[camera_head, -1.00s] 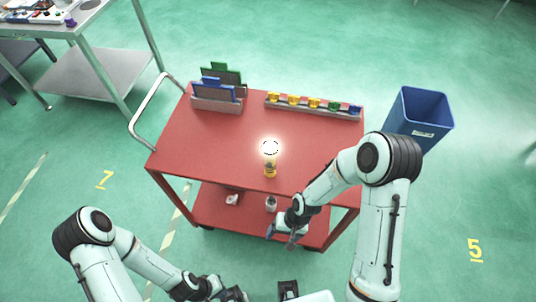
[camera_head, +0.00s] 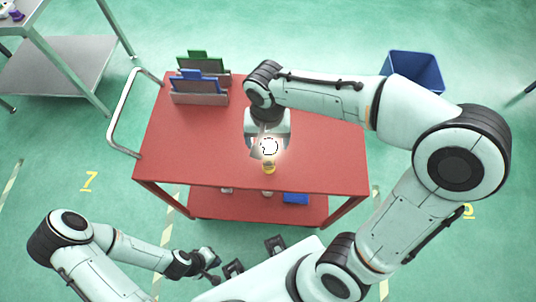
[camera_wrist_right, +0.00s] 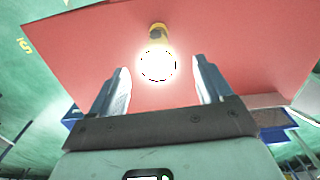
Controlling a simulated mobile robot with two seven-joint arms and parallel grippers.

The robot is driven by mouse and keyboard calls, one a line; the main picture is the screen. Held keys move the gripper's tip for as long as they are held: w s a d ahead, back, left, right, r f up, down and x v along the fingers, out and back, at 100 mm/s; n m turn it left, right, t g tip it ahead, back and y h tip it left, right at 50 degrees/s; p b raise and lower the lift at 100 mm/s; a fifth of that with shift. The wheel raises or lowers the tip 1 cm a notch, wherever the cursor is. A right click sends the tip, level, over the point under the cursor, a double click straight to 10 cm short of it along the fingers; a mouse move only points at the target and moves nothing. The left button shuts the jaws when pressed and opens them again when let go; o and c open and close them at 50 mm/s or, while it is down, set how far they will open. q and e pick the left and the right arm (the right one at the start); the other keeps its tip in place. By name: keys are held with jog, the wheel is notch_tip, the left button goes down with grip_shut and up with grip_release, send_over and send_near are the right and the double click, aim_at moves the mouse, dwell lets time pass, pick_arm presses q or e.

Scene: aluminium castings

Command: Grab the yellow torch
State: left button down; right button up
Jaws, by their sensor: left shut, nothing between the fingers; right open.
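The yellow torch (camera_head: 268,168) stands near the front edge of the red cart's top, its lit end glowing white. In the right wrist view its yellow body (camera_wrist_right: 157,32) shows beyond the bright glow. My right gripper (camera_head: 268,152) is open at the torch's far side, close to the glowing end. In the right wrist view its two fingers (camera_wrist_right: 161,72) lie on either side of the glow, apart from it. The glare hides how near the fingertips are. My left gripper (camera_head: 214,272) is shut and empty, low in front of the cart.
The red cart (camera_head: 200,140) has a rail handle (camera_head: 122,115) at left and a lower shelf with a blue item (camera_head: 296,198). Panels in holders (camera_head: 200,98) stand at its back left. A blue bin (camera_head: 412,70) is behind at right. My right arm covers the cart's back right.

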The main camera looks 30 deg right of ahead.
aim_at(269, 153)
notch_tip(269, 153, down, 2)
jog(key=shift+w+f, duration=0.1)
jog(key=shift+f, duration=0.15)
jog(key=shift+d+f, duration=0.2)
jog(key=shift+f, duration=2.55)
jog(key=c, duration=1.3)
